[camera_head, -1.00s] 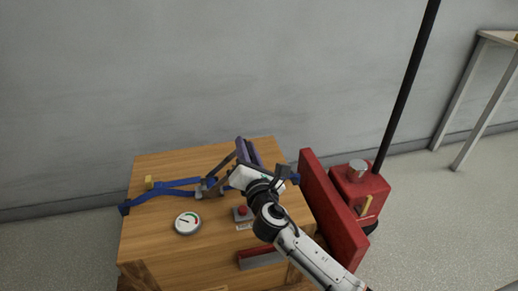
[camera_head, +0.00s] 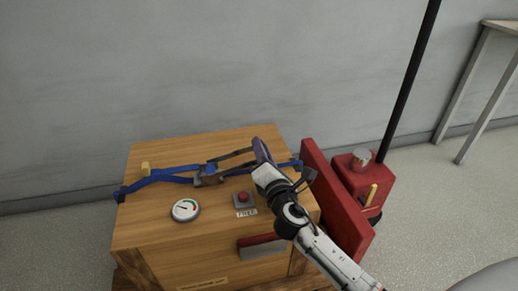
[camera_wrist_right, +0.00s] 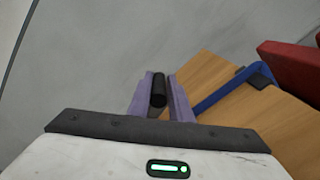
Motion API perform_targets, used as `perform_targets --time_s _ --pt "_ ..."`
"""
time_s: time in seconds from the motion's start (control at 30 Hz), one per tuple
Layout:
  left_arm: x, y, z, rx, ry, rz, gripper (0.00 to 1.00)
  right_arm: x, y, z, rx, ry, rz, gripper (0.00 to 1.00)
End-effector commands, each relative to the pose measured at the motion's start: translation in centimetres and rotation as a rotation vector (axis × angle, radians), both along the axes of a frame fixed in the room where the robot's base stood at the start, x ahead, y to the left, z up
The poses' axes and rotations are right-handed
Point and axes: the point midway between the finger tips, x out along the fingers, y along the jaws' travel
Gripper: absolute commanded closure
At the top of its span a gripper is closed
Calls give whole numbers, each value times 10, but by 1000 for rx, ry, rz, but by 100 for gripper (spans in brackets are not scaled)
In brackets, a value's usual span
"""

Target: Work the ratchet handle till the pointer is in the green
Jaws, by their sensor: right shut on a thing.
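The ratchet (camera_head: 209,176) sits on a blue strap (camera_head: 172,177) across the wooden crate top. Its dark handle (camera_head: 235,154) runs up and right from the ratchet body to my right gripper (camera_head: 262,150). In the right wrist view the purple fingers (camera_wrist_right: 160,97) are shut on the black end of the handle (camera_wrist_right: 158,88). The round gauge (camera_head: 185,210) lies on the crate's front left; its dark pointer is on the left of the dial and the green mark is at the right side. My left gripper is out of view.
A grey box with a red button (camera_head: 244,197) sits right of the gauge, with a small label. A red panel (camera_head: 335,195) stands at the crate's right side, beside a red unit (camera_head: 362,187) near a black pole (camera_head: 408,85). The crate's back (camera_head: 200,147) is clear.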

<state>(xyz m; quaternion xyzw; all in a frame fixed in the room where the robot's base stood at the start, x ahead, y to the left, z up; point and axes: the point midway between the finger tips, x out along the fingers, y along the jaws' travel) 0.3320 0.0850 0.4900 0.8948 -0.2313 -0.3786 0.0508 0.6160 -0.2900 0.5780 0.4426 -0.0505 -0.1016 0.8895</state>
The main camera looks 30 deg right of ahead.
Motion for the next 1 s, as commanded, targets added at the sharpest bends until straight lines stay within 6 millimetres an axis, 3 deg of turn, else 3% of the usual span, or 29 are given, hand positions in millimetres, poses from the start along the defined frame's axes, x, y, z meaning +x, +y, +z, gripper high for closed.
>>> perform_targets --time_s 0.33,0.37,0.43,0.77,1.0 --pt "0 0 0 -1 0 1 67 -1 -1 -2 -5 5 -3 100" --pt "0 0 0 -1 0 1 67 -1 -1 -2 -5 5 -4 77" --pt "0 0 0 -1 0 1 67 -1 -1 -2 -4 4 -4 66" --pt "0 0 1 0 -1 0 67 -3 0 -1 -3 2 -3 66" --pt "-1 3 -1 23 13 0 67 -38 8 -1 -1 6 -1 66"
